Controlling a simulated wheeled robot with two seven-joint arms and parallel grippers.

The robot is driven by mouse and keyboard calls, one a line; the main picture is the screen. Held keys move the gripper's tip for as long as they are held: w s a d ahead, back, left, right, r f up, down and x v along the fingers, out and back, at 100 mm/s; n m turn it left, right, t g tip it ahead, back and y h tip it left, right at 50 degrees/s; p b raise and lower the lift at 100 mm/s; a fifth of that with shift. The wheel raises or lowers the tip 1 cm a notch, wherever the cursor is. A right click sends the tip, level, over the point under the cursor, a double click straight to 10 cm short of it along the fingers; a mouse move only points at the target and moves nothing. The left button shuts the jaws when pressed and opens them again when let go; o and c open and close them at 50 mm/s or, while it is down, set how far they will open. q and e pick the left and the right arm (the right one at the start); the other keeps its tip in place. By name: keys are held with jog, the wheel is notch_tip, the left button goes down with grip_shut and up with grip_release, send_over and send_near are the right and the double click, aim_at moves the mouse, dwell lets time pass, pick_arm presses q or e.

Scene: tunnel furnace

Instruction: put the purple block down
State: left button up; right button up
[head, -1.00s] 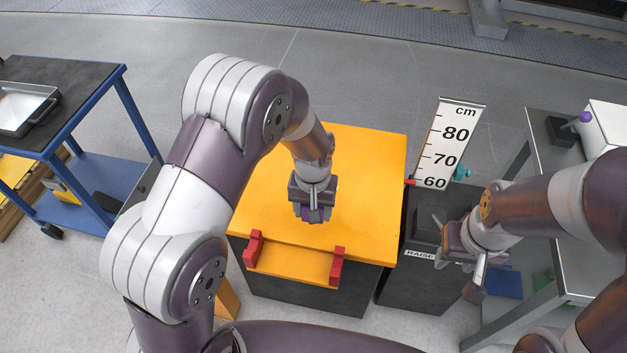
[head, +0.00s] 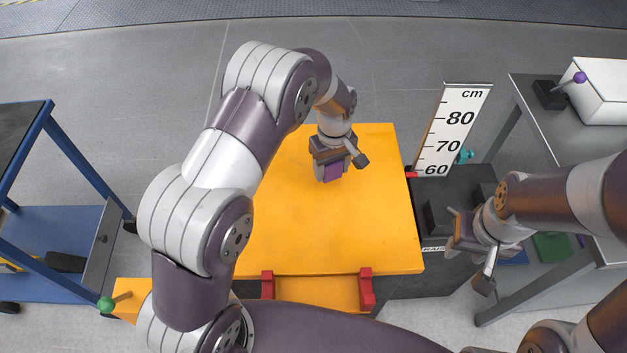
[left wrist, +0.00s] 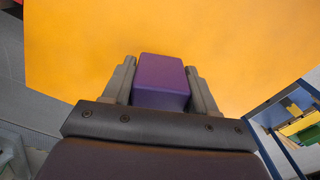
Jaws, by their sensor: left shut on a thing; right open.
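The purple block (head: 333,172) is between the fingers of my left gripper (head: 334,168), over the far part of the yellow tabletop (head: 350,235). In the left wrist view the purple block (left wrist: 161,80) sits between both fingers, with the yellow surface behind it. My left gripper is shut on it. I cannot tell whether the block touches the tabletop or hangs above it. My right gripper (head: 470,255) is open and empty, to the right of the yellow table.
A height scale (head: 452,130) marked in cm stands right of the table, with a red pointer (head: 411,174) near 60. Red brackets (head: 367,288) are on the table's near edge. A blue cart (head: 60,235) is at left, and a grey bench (head: 590,150) at right. Most of the yellow top is clear.

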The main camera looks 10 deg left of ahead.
pick_arm(q)
send_over(313, 189)
notch_tip(313, 189, down, 3)
jog(key=shift+w+r, duration=0.1)
jog(key=shift+r, duration=0.05)
jog(key=shift+f+b, duration=0.55)
jog(key=shift+f, duration=1.45)
jog(key=shift+f, duration=0.1)
jog(key=o, duration=1.1)
notch_tip(313, 189, up, 12)
jog(key=p, duration=0.2)
jog(key=s+a+r+m, duration=0.1)
jog(key=s+r+m, duration=0.1)
jog(key=s, duration=0.4)
jog(key=s+a+r+m+t, duration=0.1)
jog(key=s+r+m, duration=0.1)
jog(key=s, duration=0.4)
jog(key=s+a+r+m, duration=0.2)
jog(key=s+m, duration=0.2)
jog(key=s, duration=0.3)
jog(key=shift+s+a, duration=0.1)
